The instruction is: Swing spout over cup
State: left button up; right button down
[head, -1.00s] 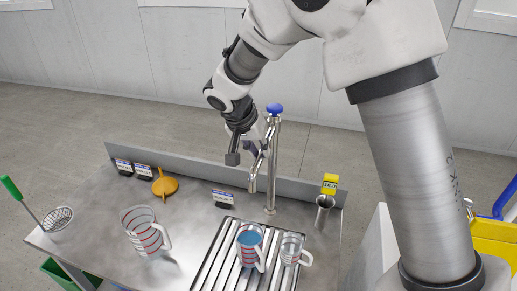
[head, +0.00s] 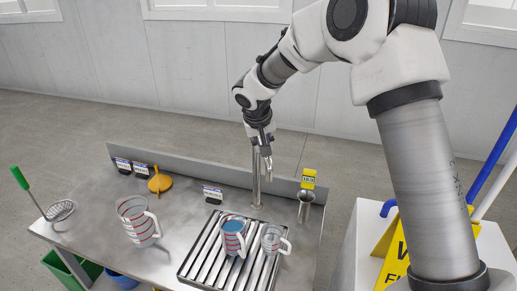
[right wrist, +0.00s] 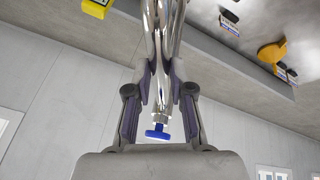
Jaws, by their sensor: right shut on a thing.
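The chrome spout (head: 268,164) hangs from a tall post (head: 256,190) at the back of the bench, its lower end just right of the post in the head view. My right gripper (right wrist: 160,78) is shut on the spout; two chrome tubes (right wrist: 165,20) and a blue knob (right wrist: 157,132) show by its fingers. In the head view the gripper (head: 262,143) hides the knob. A measuring cup with blue liquid (head: 233,238) and a clear cup (head: 271,239) stand upright on the slatted drain rack (head: 200,262), below the spout and nearer me. My left gripper is out of view.
A larger striped jug (head: 137,222) stands left of the rack. A metal cylinder (head: 305,207) with a yellow display (head: 308,179) stands right of the post. An orange funnel (head: 161,181), small labels (head: 213,195) and a strainer (head: 60,210) are farther left.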

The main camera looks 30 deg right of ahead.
jog(key=shift+s+d+n, duration=0.15)
jog(key=shift+d+n, duration=0.25)
jog(key=shift+d, duration=0.1)
jog(key=c, duration=1.2)
grip_release()
jog(key=shift+o, duration=0.8)
jog(key=shift+w+f, duration=0.25)
jog(key=shift+w, duration=0.05)
jog(key=v, duration=1.2)
jog(key=shift+d, duration=0.25)
jog(key=shift+s, duration=0.15)
jog(key=shift+f, duration=0.1)
